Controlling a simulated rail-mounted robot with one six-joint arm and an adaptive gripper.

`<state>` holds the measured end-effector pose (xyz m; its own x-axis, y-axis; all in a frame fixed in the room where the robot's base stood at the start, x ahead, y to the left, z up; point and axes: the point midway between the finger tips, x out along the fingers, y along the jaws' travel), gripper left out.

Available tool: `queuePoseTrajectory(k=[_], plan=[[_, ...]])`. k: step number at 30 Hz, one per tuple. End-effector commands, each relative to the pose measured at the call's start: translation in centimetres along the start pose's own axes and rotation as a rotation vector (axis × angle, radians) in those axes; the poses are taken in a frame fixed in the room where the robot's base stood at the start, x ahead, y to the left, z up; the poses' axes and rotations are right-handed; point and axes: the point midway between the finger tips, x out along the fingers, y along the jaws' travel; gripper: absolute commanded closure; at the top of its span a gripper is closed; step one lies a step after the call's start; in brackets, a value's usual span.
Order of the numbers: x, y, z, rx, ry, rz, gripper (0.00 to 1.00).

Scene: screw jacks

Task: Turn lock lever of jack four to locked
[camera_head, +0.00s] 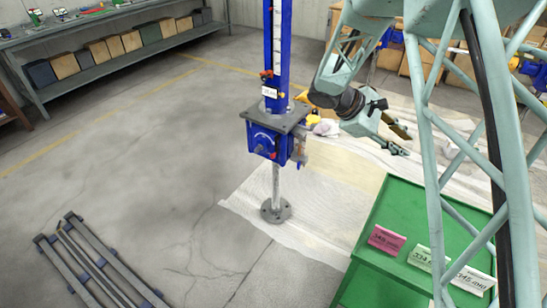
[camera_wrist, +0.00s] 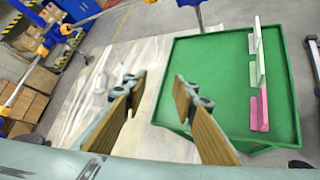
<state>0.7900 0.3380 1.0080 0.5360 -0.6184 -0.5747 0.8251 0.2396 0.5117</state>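A blue screw jack (camera_head: 267,135) stands upright left of my arm in the head view, with a grey plate, a screw and a round grey foot. A small white label (camera_head: 270,92) is on its column; I cannot read its number. Small red and orange parts show on it, but I cannot tell which is the lock lever or how it is set. My gripper (camera_head: 402,143) is open and empty to the right of this jack, apart from it. Its two tan-padded fingers also show spread in the wrist view (camera_wrist: 157,84).
A green table (camera_head: 413,208) with pink, pale green and white cards stands at the lower right; it also shows in the wrist view (camera_wrist: 210,75). A white sheet (camera_head: 325,190) covers the floor. Grey rails (camera_head: 100,262) lie at the lower left. Shelving (camera_head: 110,62) lines the back wall.

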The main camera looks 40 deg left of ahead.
Motion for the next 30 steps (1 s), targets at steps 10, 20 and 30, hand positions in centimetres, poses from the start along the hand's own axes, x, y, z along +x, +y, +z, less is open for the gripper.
queuePoseTrajectory(k=[10,20,30], plan=[[-1.7,0.1,-9.8,-0.150,-0.029,0.155,0.74],[-4.1,-1.0,-19.1,-0.277,-0.050,0.314,0.74],[-7.5,-3.6,-28.9,-0.398,-0.066,0.497,0.74]])
